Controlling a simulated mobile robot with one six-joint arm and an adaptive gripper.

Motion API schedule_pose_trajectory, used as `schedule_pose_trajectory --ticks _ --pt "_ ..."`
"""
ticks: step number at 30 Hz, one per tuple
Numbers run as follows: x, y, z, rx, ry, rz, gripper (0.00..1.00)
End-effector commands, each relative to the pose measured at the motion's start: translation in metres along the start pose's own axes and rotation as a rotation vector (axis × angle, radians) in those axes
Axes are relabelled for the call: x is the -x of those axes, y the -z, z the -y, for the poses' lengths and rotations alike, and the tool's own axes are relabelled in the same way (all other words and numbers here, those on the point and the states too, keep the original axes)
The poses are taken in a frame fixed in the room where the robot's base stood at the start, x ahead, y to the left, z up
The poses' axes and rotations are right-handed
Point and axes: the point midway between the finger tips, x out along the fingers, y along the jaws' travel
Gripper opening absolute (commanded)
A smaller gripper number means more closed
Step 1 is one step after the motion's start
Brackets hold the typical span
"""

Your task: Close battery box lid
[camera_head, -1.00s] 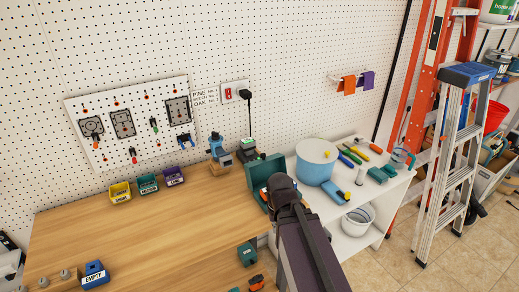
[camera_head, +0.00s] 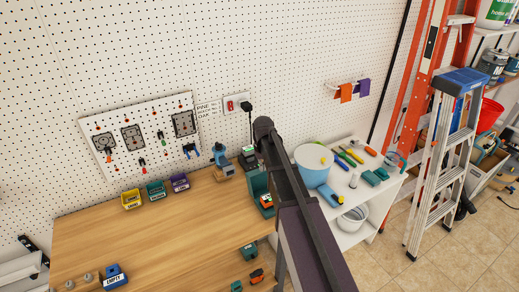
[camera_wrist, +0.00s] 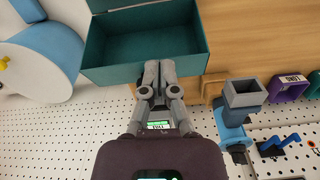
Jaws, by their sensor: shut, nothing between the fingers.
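The teal battery box (camera_head: 258,184) stands open at the back right of the bench, with its lid raised. A small orange and green item (camera_head: 266,201) shows at it, partly behind my arm. In the head view my arm hides the fingers.
A charger with a green display (camera_head: 248,156) sits behind the box and shows below my fingers in the wrist view. A blue tool (camera_head: 221,157) stands left of it. A blue bucket (camera_head: 314,166) is right of the box. The bench's middle is clear.

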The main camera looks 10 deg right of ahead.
Motion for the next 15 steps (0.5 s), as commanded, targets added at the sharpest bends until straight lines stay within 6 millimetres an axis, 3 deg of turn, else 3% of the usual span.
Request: schedule_pose_trajectory --ticks 1,6,10,15 --pt "0.020 0.025 -0.004 0.014 0.000 0.000 0.00" --pt "0.046 0.071 -0.010 0.061 0.000 0.000 0.00" --pt "0.059 0.094 -0.013 0.086 0.000 0.000 0.00" --pt "0.065 0.107 -0.015 0.103 0.000 0.000 0.00"
